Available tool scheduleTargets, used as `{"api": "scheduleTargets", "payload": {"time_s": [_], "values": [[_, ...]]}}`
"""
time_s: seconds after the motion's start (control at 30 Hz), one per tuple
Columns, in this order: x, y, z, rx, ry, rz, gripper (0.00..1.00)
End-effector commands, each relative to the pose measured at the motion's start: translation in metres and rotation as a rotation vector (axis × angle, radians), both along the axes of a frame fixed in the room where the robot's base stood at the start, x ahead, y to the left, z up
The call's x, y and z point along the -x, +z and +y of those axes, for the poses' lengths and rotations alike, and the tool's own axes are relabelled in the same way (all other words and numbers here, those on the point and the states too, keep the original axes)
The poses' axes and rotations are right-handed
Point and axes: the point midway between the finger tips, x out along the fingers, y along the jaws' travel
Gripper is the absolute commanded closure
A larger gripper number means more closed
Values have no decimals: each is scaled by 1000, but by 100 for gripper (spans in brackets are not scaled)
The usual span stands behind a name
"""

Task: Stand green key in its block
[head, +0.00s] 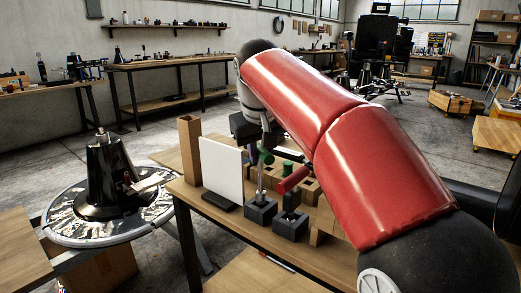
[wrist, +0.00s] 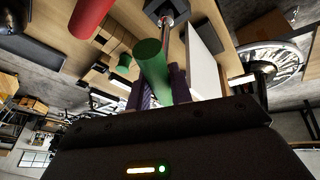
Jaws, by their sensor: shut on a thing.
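The green key (head: 265,156) is upright in the head view, its metal shaft pointing down at a dark square block (head: 260,212). In the wrist view the green handle (wrist: 153,68) sits between the purple fingers of my gripper (wrist: 160,88), which is shut on it. The shaft runs toward the dark block (wrist: 170,8); its lower end meets the block's top in the picture, but I cannot tell how deep it sits.
A red cylinder (head: 293,180) is close on the right, also in the wrist view (wrist: 90,14). A white panel (head: 221,170) and tall wooden box (head: 190,150) stand left. Small wooden boxes lie behind.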

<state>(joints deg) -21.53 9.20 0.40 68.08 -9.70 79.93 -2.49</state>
Motion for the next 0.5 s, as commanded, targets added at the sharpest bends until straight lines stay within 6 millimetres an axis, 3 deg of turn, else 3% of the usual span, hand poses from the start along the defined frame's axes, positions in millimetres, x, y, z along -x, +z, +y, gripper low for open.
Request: {"api": "scheduleTargets", "payload": {"time_s": [0.5], "values": [[0, -10, 0, -1, 0, -2, 100]]}}
